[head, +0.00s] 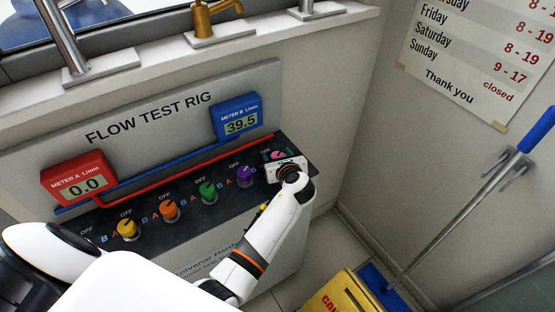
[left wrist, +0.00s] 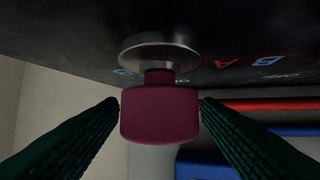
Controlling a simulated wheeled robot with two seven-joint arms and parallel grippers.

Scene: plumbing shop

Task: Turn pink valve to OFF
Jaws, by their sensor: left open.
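The pink valve (left wrist: 160,116) is a dark pink knob on a short stem with a round metal base, on the black panel of the flow test rig. It fills the middle of the left wrist view. My left gripper (left wrist: 160,105) is open, with one dark green finger on each side of the knob. I cannot tell whether the fingers touch it. In the head view my left gripper (head: 284,164) covers most of the pink valve (head: 277,154) at the panel's right end. The valve's pointer direction is hidden. My right gripper is out of view.
Purple (head: 245,176), green (head: 208,192), orange (head: 170,209) and yellow (head: 128,229) valves line the panel to the left. Red meter A (head: 75,178) reads 0.0; blue meter B (head: 236,117) reads 39.5. A yellow caution bucket (head: 345,293) stands on the floor at right.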

